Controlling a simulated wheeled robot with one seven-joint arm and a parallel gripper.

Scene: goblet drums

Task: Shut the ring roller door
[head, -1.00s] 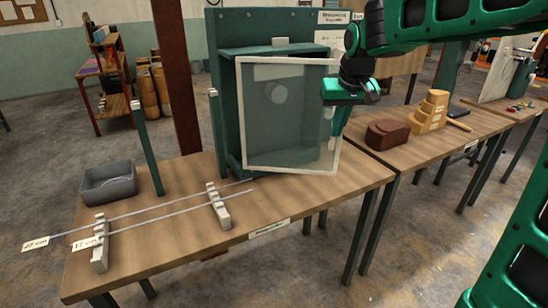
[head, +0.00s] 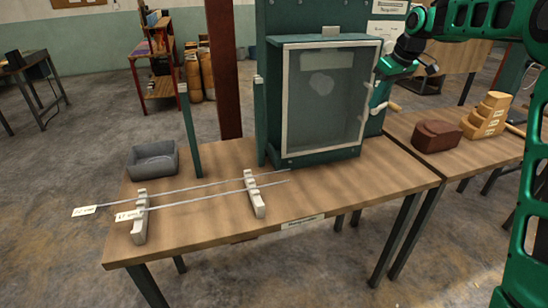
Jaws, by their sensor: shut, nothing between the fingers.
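The ring roller stands at the back right of the workbench as a dark green cabinet (head: 318,160). Its door (head: 325,98) is a clear panel in a pale frame, and it lies across the cabinet front, shut or very nearly so; I cannot tell whether a slim gap is left. A round pale shape shows dimly through the panel. My gripper (head: 378,108) is shut and empty at the door's right edge, by the pale handle pieces there. I cannot tell whether it touches the door.
On the wooden workbench (head: 215,230) are a grey tray (head: 153,160) and two thin rods lying on pale notched stands (head: 254,195). A green post (head: 189,130) rises beside the tray. Brown and yellow wooden blocks (head: 437,135) lie on the right bench.

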